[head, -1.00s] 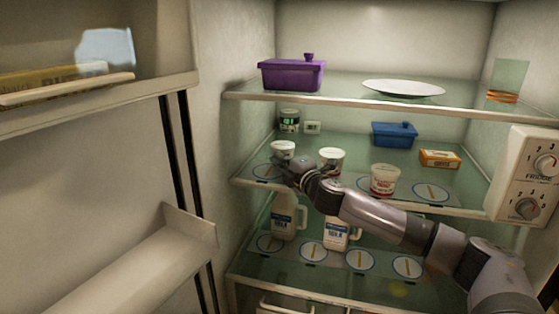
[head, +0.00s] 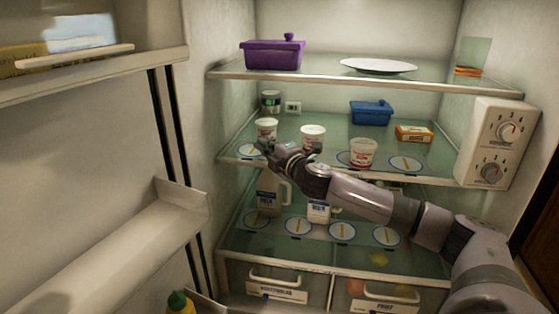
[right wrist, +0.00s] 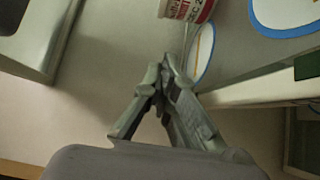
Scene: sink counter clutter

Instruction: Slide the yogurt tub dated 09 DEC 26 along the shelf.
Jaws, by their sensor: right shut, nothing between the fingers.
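Three white yogurt tubs with red print stand upright on the middle glass shelf in the head view: a left tub (head: 266,127), a middle tub (head: 313,134) and a right tub (head: 363,152). Their dates are too small to read there. In the right wrist view a tub (right wrist: 188,9) is cut off by the top edge; part of its print looks like "DEC 2", the rest is hidden. My right gripper (head: 265,148) is shut and empty, just in front of and below the left tub. Its closed fingertips (right wrist: 160,78) are apart from the tub in the wrist view. My left gripper is out of view.
The middle shelf (head: 430,172) has round blue-rimmed marks along its front. A dark jar (head: 270,101), blue container (head: 371,112) and orange box (head: 414,134) stand behind. Milk jugs stand below. The upper shelf (head: 340,85) and left fridge wall bound the space; a dial box (head: 497,143) is at right.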

